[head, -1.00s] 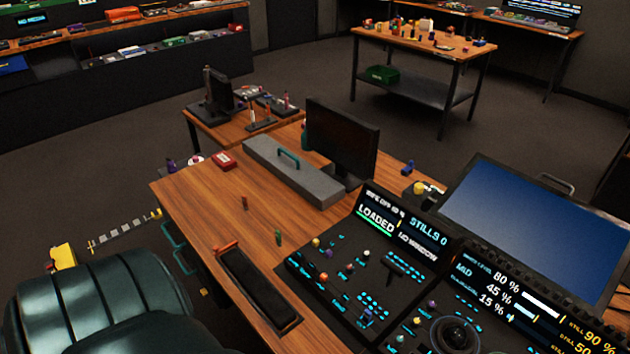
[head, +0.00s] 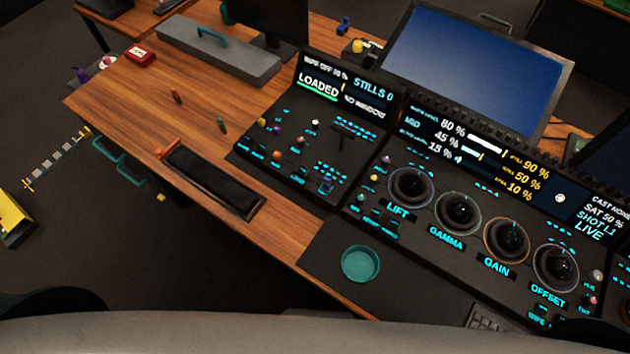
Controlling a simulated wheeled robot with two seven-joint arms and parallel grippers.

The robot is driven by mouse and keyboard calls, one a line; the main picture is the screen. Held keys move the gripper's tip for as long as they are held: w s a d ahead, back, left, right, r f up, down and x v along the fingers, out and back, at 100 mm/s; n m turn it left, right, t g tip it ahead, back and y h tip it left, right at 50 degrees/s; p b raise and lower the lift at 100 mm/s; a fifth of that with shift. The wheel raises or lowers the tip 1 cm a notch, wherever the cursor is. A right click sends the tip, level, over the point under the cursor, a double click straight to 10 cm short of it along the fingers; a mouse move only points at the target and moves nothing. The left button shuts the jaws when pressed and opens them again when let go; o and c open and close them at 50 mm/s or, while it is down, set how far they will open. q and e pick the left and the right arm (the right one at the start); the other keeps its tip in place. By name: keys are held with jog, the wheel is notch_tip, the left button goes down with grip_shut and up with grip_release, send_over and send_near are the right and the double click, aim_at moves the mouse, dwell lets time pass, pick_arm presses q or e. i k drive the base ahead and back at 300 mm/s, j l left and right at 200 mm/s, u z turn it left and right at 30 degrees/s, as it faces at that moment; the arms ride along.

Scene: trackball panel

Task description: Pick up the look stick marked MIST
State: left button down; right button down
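Two small sticks stand on the wooden desk (head: 112,98): a reddish-brown one (head: 177,97) and a green one (head: 221,124). A small orange piece (head: 159,152) is at the far left end of the long black tray (head: 209,181). No marking is legible on any of them, so I cannot tell which is MIST. Neither of my grippers shows in the head view.
A control panel with trackballs (head: 411,187) fills the right, with a blue screen (head: 475,69) behind it. A teal round dish (head: 361,264) sits at its front left. A grey box (head: 205,50) and red box (head: 140,55) lie farther back. Desk around the sticks is clear.

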aim_at(327, 182)
jog(key=k+j+z, duration=0.15)
jog(key=j+z, duration=0.3)
jog(key=k+j+z, duration=0.2)
jog(key=z, duration=0.3)
jog(key=j, duration=0.1)
